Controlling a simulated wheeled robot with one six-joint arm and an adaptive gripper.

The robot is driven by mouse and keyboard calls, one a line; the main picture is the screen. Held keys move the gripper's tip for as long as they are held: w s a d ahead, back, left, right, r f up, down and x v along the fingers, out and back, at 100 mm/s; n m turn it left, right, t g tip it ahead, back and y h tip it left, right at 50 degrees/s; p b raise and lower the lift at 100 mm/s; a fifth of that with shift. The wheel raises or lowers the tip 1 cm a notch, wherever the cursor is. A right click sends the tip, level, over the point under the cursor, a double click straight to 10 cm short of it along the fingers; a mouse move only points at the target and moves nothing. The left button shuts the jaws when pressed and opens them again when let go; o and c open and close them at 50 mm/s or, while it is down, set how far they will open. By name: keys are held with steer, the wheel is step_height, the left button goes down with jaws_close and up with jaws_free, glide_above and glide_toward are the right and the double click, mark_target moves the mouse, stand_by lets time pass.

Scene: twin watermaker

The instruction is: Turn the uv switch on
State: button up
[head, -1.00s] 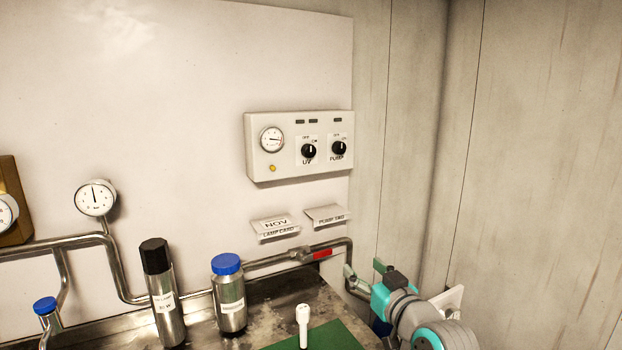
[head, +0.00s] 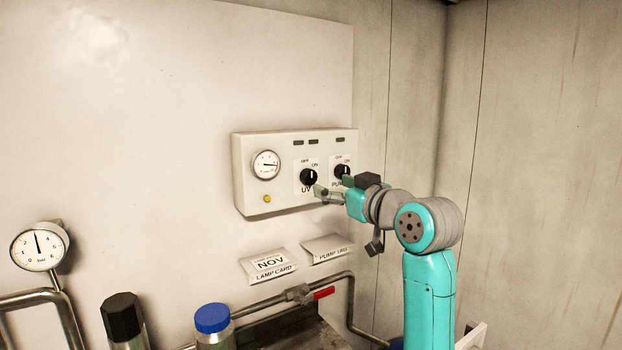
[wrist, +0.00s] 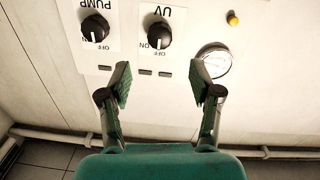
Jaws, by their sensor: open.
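The UV switch (head: 308,177) is a black rotary knob with a white pointer on the pale control panel (head: 250,185). In the wrist view the UV knob (wrist: 158,36) appears upside down, and its pointer looks aimed at the OFF label. My gripper (head: 332,187) is open and empty in front of the panel's lower right part. In the wrist view my gripper (wrist: 160,78) has its fingertips spread on either side of the UV knob's line, with the knob beyond them. The fingers appear apart from the knob.
The similar pump knob (head: 342,171) sits just right of the UV knob. A round gauge (head: 265,165) and a yellow button (head: 267,199) are on the panel's left. Below are two card holders (head: 268,265), a pipe with a red valve handle (head: 324,293) and a blue-capped bottle (head: 212,318).

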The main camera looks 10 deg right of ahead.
mark_target(312, 177)
steer(key=x, duration=0.9)
steer(key=c, duration=1.2)
steer(key=shift+o, duration=0.2)
steer(key=shift+m, duration=0.3)
steer(key=m, duration=0.5)
steer(key=shift+m, duration=0.3)
steer(key=m, duration=0.5)
steer(key=shift+d+g, duration=0.1)
steer(key=shift+g, duration=0.2)
steer(key=shift+m, duration=0.4)
